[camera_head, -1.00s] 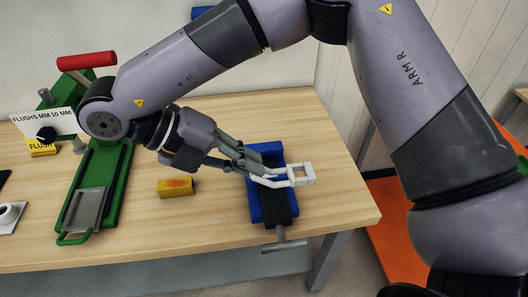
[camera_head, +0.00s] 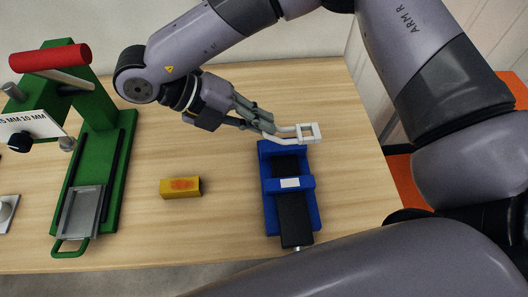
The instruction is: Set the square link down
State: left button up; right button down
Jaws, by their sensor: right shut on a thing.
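The square link (camera_head: 317,132) is a small white square ring. It is at the tips of my right gripper (camera_head: 297,134), whose pale fingers are shut on it. The gripper reaches in from the left, with the link held near the back end of the blue vise-like fixture (camera_head: 268,200). The link appears to be above the table, but its exact height cannot be told. My left gripper is not in view.
A yellow block (camera_head: 180,188) lies on the wooden table (camera_head: 220,235). A green press (camera_head: 121,150) with a red handle (camera_head: 50,57) stands left. The blue fixture has a black slide (camera_head: 292,215) and a white patch. Bare wood lies right of it.

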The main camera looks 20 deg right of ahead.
jog(key=f, duration=0.4)
jog(key=f+p, duration=0.1)
jog(key=f, duration=0.4)
jog(key=f+p, duration=0.1)
jog(key=f, duration=0.3)
jog(key=shift+w+d+f, duration=0.1)
jog(key=shift+w+f, duration=0.05)
jog(key=shift+w, duration=0.1)
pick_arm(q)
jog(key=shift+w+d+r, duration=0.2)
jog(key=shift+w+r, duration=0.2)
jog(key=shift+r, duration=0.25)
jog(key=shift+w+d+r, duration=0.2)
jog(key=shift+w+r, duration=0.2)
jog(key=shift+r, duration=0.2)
pick_arm(e)
jog(key=shift+f, duration=0.3)
jog(key=shift+f, duration=0.15)
jog(key=c, duration=1.7)
grip_release()
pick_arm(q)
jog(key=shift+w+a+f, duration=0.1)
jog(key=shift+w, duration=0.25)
